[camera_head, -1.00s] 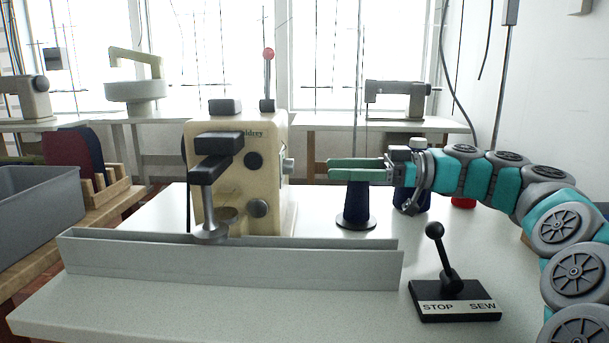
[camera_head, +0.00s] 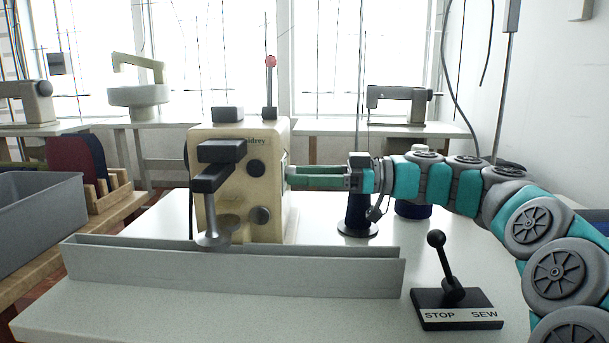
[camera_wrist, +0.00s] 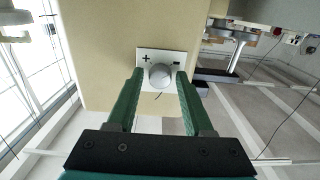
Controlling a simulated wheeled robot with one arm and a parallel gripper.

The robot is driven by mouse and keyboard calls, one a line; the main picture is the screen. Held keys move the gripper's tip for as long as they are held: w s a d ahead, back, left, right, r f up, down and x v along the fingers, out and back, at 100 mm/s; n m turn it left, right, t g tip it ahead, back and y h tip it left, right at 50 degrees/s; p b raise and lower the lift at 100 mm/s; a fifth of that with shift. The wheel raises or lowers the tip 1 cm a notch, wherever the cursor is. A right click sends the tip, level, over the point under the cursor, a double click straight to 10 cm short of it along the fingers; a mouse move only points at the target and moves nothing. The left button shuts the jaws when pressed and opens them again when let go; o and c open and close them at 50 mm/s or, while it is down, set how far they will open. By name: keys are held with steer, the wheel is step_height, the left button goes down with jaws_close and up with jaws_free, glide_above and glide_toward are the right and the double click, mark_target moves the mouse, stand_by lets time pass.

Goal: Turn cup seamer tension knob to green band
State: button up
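The cream cup seamer (camera_head: 272,211) stands on the table left of my gripper (camera_head: 290,178). In the wrist view, the round grey tension knob (camera_wrist: 160,76) sits on a white plate (camera_wrist: 148,56) marked plus and minus, on the machine's side. My gripper's green fingers (camera_wrist: 160,72) are open, one on each side of the knob, with a small gap to each. In the head view the fingertips reach the machine's right side and hide the knob. A short dark mark shows just below the knob. No green band can be made out.
A dark blue thread cone (camera_head: 357,215) stands below my gripper, with another (camera_head: 412,209) to its right. A black STOP/SEW lever (camera_head: 450,285) is at the front right. A long grey trough (camera_head: 235,272) runs along the front. A grey bin (camera_head: 40,215) is at left.

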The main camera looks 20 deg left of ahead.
jaws_close()
stand_by(0.5)
steer(key=shift+r+m+p, duration=0.15)
steer(key=shift+m+p, duration=4.75)
steer(key=shift+m, duration=7.4)
steer(key=shift+o, duration=1.5)
jaws_free()
